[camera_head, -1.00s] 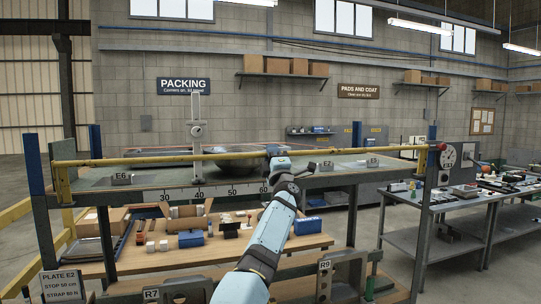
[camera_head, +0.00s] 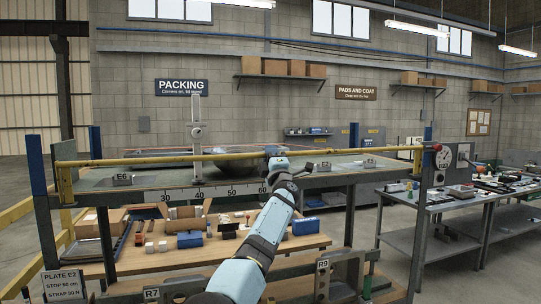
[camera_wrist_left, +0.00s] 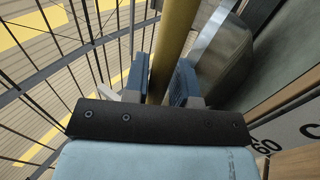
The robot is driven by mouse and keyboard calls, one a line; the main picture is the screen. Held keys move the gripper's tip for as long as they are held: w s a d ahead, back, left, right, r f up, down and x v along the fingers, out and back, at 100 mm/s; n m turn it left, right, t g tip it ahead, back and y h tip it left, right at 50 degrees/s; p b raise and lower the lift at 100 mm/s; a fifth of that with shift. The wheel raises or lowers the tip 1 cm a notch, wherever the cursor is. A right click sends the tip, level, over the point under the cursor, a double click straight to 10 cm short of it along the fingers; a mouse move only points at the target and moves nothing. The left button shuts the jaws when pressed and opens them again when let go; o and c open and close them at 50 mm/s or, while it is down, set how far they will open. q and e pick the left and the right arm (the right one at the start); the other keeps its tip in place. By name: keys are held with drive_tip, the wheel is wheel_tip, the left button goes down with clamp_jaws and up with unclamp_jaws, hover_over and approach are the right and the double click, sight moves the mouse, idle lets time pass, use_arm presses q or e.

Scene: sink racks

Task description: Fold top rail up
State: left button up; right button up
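The top rail (camera_head: 130,160) is a long yellow bar running level across the front of the upper bench shelf, from the left post to the right post. My left gripper (camera_head: 277,157) is at the rail, right of its middle, near the 60 mark. In the left wrist view the yellow rail (camera_wrist_left: 173,40) passes between the two blue finger pads (camera_wrist_left: 160,80). The fingertips' far ends are partly hidden by the rail. My right gripper is not in view.
The upper shelf (camera_head: 150,180) carries a vertical grey gauge post (camera_head: 197,135), a grey dome behind the rail and small labelled plates. A dial (camera_head: 443,158) sits at the right post. A wooden lower shelf (camera_head: 120,268) holds boxes and blue blocks. A side table (camera_head: 400,197) stands right.

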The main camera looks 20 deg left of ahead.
use_arm(q)
drive_tip(key=shift+o, duration=1.2)
drive_tip(key=shift+w+a+f, duration=0.1)
drive_tip(key=shift+s+d+f, duration=0.2)
drive_tip(key=shift+s+d, duration=0.2)
drive_tip(key=v, duration=1.2)
drive_tip(key=shift+s+f, duration=0.15)
drive_tip(key=shift+f, duration=0.2)
